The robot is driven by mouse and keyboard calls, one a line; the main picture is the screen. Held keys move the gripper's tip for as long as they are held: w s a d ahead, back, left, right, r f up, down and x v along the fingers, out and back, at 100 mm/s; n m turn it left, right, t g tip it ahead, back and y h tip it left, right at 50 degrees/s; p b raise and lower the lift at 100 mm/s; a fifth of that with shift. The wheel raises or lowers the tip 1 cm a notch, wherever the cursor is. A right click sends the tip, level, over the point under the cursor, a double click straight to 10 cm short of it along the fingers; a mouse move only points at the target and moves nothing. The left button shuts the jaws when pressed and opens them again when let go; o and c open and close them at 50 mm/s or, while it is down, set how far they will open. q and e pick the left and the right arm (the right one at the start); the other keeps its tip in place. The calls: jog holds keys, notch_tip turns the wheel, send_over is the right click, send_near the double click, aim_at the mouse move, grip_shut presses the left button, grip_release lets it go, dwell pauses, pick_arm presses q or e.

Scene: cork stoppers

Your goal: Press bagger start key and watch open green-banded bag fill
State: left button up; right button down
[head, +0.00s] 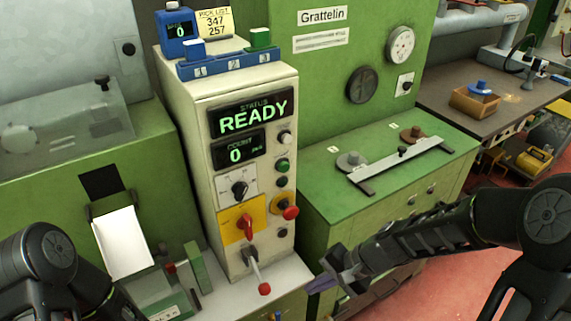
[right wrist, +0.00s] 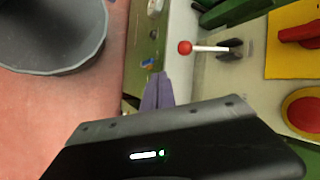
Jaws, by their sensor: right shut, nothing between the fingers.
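A cream bagger cabinet (head: 190,125) stands in the middle of the head view. Its status display (head: 252,116) reads READY and its count display (head: 238,152) reads 0. A green push button (head: 282,165) sits on its right side, below a white one (head: 285,137). A white bag-like sheet (head: 121,243) hangs below a green holder at left; I cannot tell whether it is open. My right gripper (head: 320,285) is shut and empty, low and right of the cabinet, apart from the buttons. Its purple fingers (right wrist: 157,92) show together in the right wrist view. My left gripper is out of view.
A red-knobbed lever (head: 264,288) juts from the cabinet's base, left of my right gripper; it also shows in the right wrist view (right wrist: 185,47). A red knob (head: 290,212) sticks out above. A green bench (head: 400,190) stands at right. A grey round container (right wrist: 50,35) stands on the red floor.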

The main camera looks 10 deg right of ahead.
aim_at(284, 167)
jog(key=w+r+t+y, duration=0.1)
jog(key=r+t+y, duration=0.1)
jog(key=r, duration=1)
jog(key=w+d+r+t+y, duration=0.1)
jog(key=w+r+t+y, duration=0.1)
jog(key=r, duration=1)
jog(key=shift+w+d+r+m+p, duration=0.2)
jog(key=shift+w+m+p, duration=0.1)
jog(key=shift+m+p, duration=0.1)
jog(key=shift+w+a, duration=0.1)
jog(key=w+a+p, duration=0.1)
jog(key=w+a, duration=0.2)
jog(key=w, duration=0.5)
jog(key=shift+w+a+f, duration=0.1)
jog(key=shift+a, duration=0.05)
jog(key=shift+w+a, duration=0.1)
jog(key=shift+w, duration=0.2)
